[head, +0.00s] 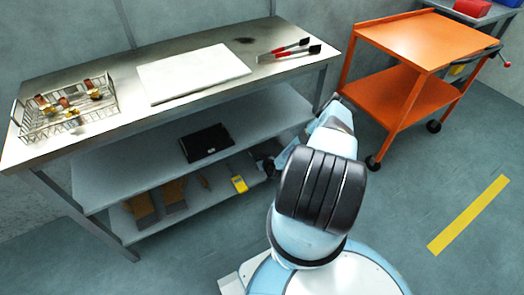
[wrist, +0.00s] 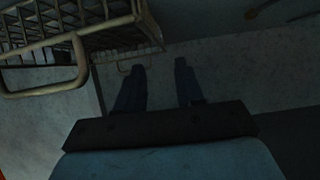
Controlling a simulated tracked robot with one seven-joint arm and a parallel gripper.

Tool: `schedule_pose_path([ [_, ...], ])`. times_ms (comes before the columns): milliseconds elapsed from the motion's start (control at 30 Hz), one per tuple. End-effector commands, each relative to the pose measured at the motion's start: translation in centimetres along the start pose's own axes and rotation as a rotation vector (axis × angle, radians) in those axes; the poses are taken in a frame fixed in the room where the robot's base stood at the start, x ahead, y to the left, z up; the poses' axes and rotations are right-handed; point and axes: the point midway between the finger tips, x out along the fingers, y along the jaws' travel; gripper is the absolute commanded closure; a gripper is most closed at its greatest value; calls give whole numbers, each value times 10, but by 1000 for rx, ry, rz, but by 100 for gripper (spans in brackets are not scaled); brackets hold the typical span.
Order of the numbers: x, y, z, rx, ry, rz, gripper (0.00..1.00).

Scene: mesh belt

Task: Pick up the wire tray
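A wire tray (head: 68,108) with several small brown and yellow items in it sits on the left end of the steel table. My gripper (head: 264,163) is low in front of the table's shelves, well right of that tray and mostly hidden by my arm. In the wrist view my gripper (wrist: 160,66) is open, its two dark fingers apart with nothing between them. A wire frame with looped handles (wrist: 80,35) shows at upper left there, beside the left finger. I cannot tell whether it is the same tray.
The steel table (head: 130,68) also bears a white board (head: 197,73) and two red-handled tools (head: 290,50). A black flat object (head: 206,143) and a yellow device (head: 239,184) lie on the shelves below. An orange cart (head: 405,42) stands at right.

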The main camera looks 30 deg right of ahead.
Motion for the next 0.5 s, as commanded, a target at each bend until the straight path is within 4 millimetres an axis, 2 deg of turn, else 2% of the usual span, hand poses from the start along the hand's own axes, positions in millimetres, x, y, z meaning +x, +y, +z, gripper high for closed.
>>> schedule_pose_path([
  [200, 36, 1, 0, 0, 2, 2, 63],
  [500, 54, 3, 0, 1, 1, 3, 63],
])
